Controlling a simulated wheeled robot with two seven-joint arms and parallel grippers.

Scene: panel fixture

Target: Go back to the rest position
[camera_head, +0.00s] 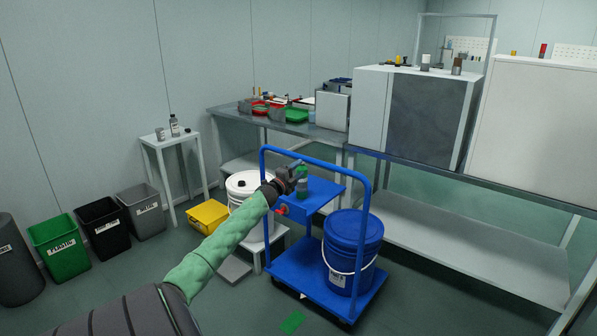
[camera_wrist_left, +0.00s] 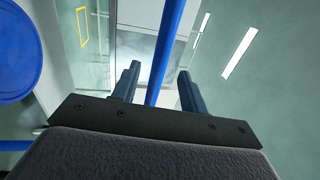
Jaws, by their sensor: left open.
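My left gripper (camera_head: 296,172) is at the end of my green-sleeved arm, close to the blue cart (camera_head: 300,268) and its upright handle frame. In the left wrist view the two fingers of my left gripper (camera_wrist_left: 159,70) stand apart, with no object clearly held. A blue bar (camera_wrist_left: 166,45), likely the cart's handle, runs in the gap between them in the picture. I cannot tell if it lies between the fingers or beyond them. My right gripper is not in view.
A white bucket (camera_head: 243,186) is behind my arm. Bins (camera_head: 62,246) line the left wall. A workbench (camera_head: 285,125) and panels stand behind. Floor is open at front.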

